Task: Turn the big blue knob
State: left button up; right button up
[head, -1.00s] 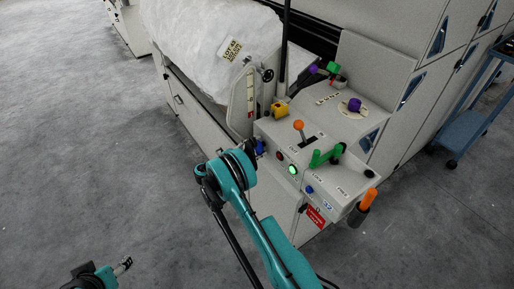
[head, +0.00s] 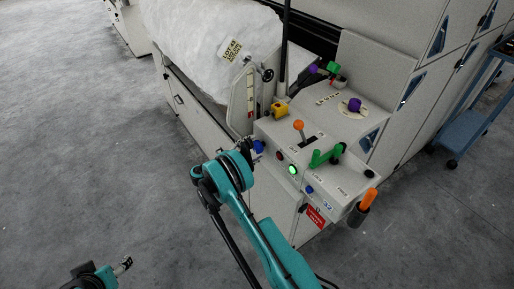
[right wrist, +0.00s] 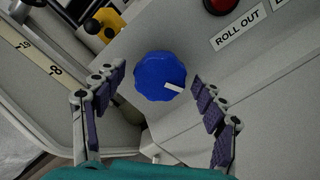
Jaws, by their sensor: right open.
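The big blue knob (right wrist: 160,76) is a scalloped round knob with a white mark toward its lower right in the right wrist view. It sits on the grey panel, and in the head view the knob (head: 259,146) shows at the panel's left end. My right gripper (right wrist: 158,82) is open, with one finger on either side of the knob and visible gaps between the pads and the knob. In the head view my right arm hides most of this gripper (head: 246,146). My left gripper (head: 124,266) is at the lower left, far from the panel; its jaws are too small to judge.
The panel carries an orange-topped lever (head: 299,125), a lit green button (head: 293,170), a green handle (head: 325,157) and a small blue button (head: 309,189). A red button (right wrist: 217,5) labelled ROLL OUT and a yellow part (right wrist: 101,25) are near the knob. Open floor lies left.

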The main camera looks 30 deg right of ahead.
jog(key=a, duration=1)
jog(key=shift+s+a, duration=0.2)
jog(key=shift+s, duration=0.25)
jog(key=d+n, duration=0.6)
jog(key=d, duration=0.1)
jog(key=d+n, duration=0.3)
jog(key=shift+w+d, duration=0.2)
jog(key=shift+w, duration=0.15)
jog(key=shift+d, duration=0.45)
jog(key=c, duration=1.2)
